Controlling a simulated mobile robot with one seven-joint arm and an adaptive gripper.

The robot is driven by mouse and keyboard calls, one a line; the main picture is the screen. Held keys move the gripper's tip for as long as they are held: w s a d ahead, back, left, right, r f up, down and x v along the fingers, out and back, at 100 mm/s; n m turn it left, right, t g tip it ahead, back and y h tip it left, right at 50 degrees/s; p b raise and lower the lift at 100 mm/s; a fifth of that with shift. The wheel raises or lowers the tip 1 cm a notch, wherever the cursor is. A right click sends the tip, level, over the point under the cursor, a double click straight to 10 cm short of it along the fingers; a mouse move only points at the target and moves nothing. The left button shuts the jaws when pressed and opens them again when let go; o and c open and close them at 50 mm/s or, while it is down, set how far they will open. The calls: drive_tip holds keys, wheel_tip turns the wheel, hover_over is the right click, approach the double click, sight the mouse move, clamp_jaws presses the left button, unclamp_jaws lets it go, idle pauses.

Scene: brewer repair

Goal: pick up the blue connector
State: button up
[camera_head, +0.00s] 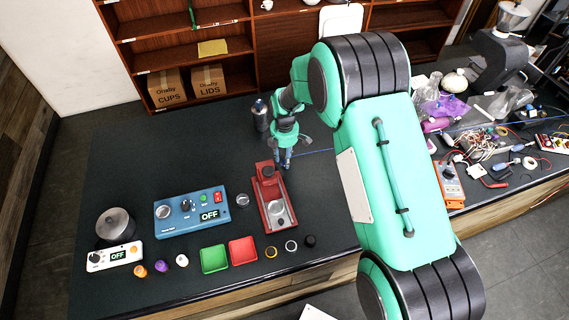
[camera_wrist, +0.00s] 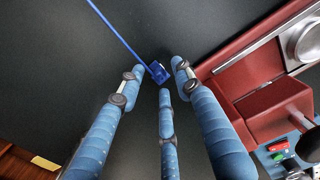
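The blue connector (camera_wrist: 158,73) is a small block on the end of a blue cable, on the dark table top in the wrist view. My gripper (camera_wrist: 160,78) has three blue fingers spread around the connector, with small gaps visible between it and the side fingertips. The gripper is open. Whether any finger touches the connector is unclear. In the head view my gripper (camera_head: 284,162) points down near the table behind the red machine, and the connector is too small to make out there.
A red machine (camera_head: 273,198) stands close beside my gripper and shows at the right of the wrist view (camera_wrist: 245,80). A blue box reading OFF (camera_head: 190,211) and a dark bottle (camera_head: 261,115) are nearby. The blue cable (camera_wrist: 118,33) runs away from the connector. The table left of the gripper is clear.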

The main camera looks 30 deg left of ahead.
idle(0.6)
clamp_jaws()
idle(0.3)
